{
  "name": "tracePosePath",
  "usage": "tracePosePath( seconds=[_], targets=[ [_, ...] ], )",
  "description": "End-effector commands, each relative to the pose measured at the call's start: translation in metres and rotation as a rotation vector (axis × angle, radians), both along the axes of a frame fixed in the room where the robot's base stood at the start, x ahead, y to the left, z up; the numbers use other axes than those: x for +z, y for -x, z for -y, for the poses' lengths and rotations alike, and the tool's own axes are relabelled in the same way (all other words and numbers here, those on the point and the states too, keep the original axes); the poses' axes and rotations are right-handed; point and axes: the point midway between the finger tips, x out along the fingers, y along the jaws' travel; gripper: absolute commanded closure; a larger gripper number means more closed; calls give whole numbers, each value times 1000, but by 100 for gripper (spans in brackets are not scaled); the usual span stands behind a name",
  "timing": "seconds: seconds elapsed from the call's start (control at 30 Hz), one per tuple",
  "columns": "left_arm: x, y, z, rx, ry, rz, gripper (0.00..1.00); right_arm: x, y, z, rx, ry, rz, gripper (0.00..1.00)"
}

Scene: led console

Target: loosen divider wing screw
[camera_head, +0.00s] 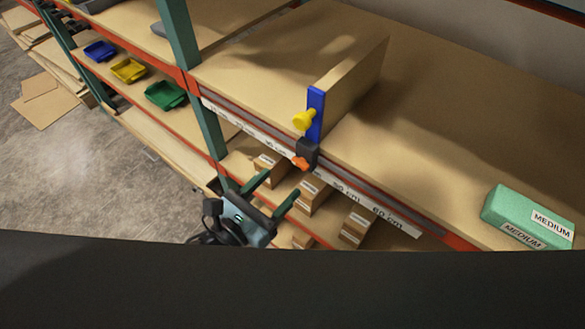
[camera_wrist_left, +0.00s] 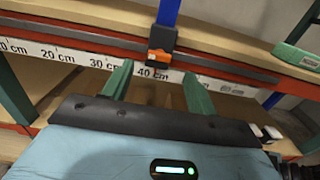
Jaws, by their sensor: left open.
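The divider (camera_head: 352,85) is a wooden panel standing upright on the shelf, with a blue front post (camera_head: 316,112) and a yellow knob (camera_head: 304,120). A dark clamp block (camera_head: 308,150) at its foot sits on the shelf's front rail. The orange wing screw (camera_head: 300,163) sticks out of the block's lower front; in the left wrist view it shows (camera_wrist_left: 160,58) near the 40 cm mark. My left gripper (camera_head: 281,183) is open and empty, its green fingers pointing up toward the screw, just below and apart from it. In the left wrist view the screw lies between and beyond the fingertips (camera_wrist_left: 158,70). My right gripper is not in view.
A centimetre scale strip (camera_head: 350,193) runs along the shelf's front edge. A green box marked MEDIUM (camera_head: 527,216) lies on the shelf at right. Small cartons (camera_head: 312,194) stand on the shelf below. A green rack post (camera_head: 180,40) and several coloured bins stand at left.

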Motion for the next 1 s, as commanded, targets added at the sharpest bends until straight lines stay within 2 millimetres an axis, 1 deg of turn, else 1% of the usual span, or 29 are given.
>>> tracePosePath(
  seconds=[0.03,0.1,0.33,0.5,0.77,1.0],
  targets=[
    [5,-8,5,1,1,10,42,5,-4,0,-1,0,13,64],
    [4,-17,12,1,1,8,42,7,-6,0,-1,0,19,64],
    [3,-40,29,1,2,4,42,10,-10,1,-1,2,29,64],
    [2,-47,34,0,0,2,42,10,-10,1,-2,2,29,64],
    [1,-47,34,0,1,1,42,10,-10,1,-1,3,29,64],
    [1,-47,34,0,1,1,73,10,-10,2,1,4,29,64]
  ],
)
